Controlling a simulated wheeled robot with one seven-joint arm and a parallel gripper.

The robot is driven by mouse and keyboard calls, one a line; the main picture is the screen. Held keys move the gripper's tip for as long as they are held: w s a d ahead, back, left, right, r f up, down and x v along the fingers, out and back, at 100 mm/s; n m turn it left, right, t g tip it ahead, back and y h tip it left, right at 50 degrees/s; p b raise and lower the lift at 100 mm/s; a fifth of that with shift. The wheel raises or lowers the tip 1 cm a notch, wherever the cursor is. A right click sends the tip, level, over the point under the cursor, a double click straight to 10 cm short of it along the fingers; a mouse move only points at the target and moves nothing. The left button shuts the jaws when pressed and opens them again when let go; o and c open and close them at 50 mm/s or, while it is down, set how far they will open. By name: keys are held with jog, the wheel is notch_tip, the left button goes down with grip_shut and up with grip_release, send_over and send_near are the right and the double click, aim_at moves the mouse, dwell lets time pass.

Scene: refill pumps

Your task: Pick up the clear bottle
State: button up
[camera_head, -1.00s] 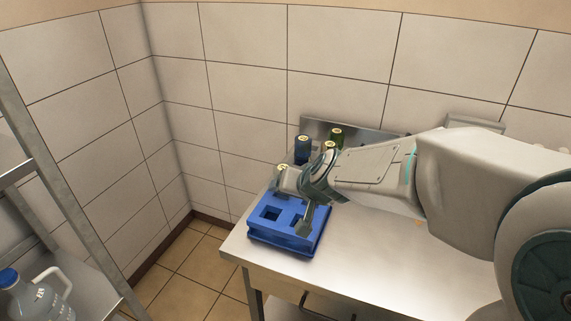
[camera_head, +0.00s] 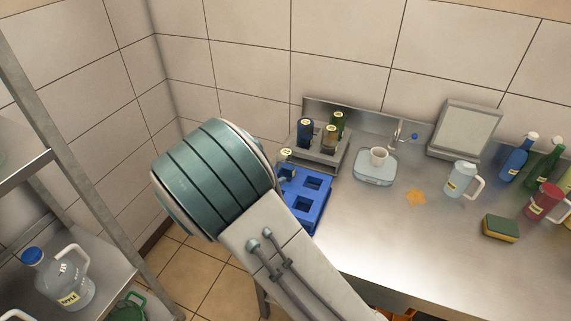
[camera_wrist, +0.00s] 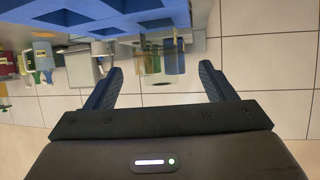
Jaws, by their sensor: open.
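A small bottle with a pale round cap (camera_head: 286,153) shows at the left of the metal rack, beside my arm; its body is mostly hidden there. In the wrist view, which is upside down, a clear, see-through bottle (camera_wrist: 151,62) shows between my open fingers, beside a blue bottle (camera_wrist: 175,58). The fingers of my gripper (camera_wrist: 160,68) are apart with nothing held; how far off the bottle is I cannot tell. In the head view my gripper is hidden behind my arm. The blue bottle (camera_head: 304,133) also stands in the rack.
A blue crate with square holes (camera_head: 318,182) lies at the counter's left end. The metal rack (camera_head: 327,158) also holds green and olive bottles. A scale with a cup (camera_head: 375,168), a clear pitcher (camera_head: 461,181) and a sponge (camera_head: 500,227) stand right. A jug (camera_head: 62,281) is on the shelf.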

aim_at(286, 166)
jog(key=x, duration=0.6)
jog(key=shift+p, duration=0.35)
jog(key=shift+p+x, duration=0.85)
jog(key=shift+x, duration=1.75)
jog(key=shift+d+r, duration=0.15)
jog(key=shift+r, duration=0.05)
jog(key=c, duration=1.1)
